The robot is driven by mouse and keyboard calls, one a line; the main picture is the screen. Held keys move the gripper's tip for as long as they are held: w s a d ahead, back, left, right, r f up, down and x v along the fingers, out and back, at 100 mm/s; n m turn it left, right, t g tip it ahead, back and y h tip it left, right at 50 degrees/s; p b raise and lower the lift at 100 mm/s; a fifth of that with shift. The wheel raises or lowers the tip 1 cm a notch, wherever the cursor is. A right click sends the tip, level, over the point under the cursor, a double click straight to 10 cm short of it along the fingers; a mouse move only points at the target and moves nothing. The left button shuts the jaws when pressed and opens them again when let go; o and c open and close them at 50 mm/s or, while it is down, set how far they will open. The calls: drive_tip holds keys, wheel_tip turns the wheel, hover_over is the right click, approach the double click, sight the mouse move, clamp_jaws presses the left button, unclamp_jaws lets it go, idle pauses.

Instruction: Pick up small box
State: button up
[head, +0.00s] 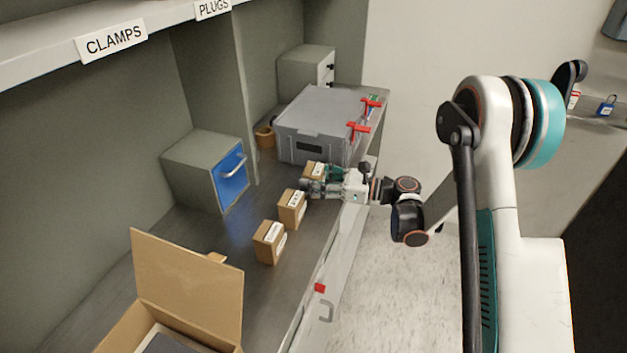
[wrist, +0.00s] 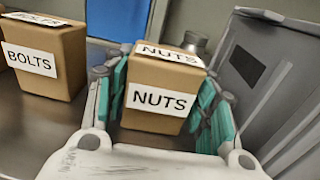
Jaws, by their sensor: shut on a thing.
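The small box (wrist: 162,87) is brown cardboard with white NUTS labels on its top and front in the wrist view. My gripper (wrist: 165,105) has its teal-padded fingers on both sides of this box and is shut on it. In the head view my gripper (head: 312,183) is over the counter, and the box (head: 314,169) shows just behind it, partly hidden by the fingers. I cannot tell whether the box touches the counter.
A box labelled BOLTS (wrist: 45,58) stands left of the held box. Two small boxes (head: 292,208) (head: 269,242) stand nearer on the counter. A grey case (head: 312,122) with red clamps is close behind. A blue-fronted cabinet (head: 207,170) and an open carton (head: 187,283) stand left.

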sight(314, 169)
wheel_tip(314, 169, up, 20)
drive_tip(key=p, duration=0.7)
